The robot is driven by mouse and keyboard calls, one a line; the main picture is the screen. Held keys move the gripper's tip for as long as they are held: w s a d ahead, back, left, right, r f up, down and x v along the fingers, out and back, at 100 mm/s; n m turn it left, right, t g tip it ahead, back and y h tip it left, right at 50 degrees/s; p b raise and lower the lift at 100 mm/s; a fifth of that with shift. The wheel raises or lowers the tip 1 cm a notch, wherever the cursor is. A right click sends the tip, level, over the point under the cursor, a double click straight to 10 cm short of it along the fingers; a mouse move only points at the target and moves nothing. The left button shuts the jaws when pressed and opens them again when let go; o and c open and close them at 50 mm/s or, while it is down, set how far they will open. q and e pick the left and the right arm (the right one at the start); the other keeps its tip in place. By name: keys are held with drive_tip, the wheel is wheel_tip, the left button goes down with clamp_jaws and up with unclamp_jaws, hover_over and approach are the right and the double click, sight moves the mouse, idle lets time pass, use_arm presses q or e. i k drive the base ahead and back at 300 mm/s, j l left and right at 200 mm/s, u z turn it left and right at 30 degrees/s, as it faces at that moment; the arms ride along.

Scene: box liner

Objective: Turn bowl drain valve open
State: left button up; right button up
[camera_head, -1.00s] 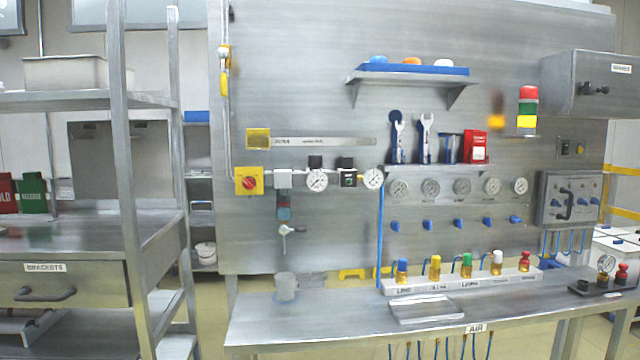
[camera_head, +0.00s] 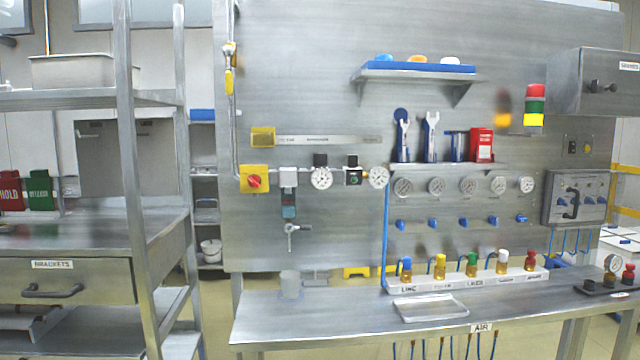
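A small bowl assembly (camera_head: 288,205) hangs on the steel panel, under a grey block in the air line. Below it is a small silvery drain valve (camera_head: 291,232) with a short lever sticking out to the right. A grey cup (camera_head: 290,284) stands on the bench under the valve. Neither of my grippers is in view, and nothing touches the valve.
A steel bench (camera_head: 340,325) runs below the panel, with a shallow tray (camera_head: 430,308) and a row of colour-capped fittings (camera_head: 470,275). A red-knobbed yellow valve (camera_head: 254,180) and gauges (camera_head: 321,178) sit near the bowl. A shelf post (camera_head: 132,180) stands at left.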

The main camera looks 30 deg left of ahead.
sight(289, 227)
drive_tip(key=i, duration=1.05)
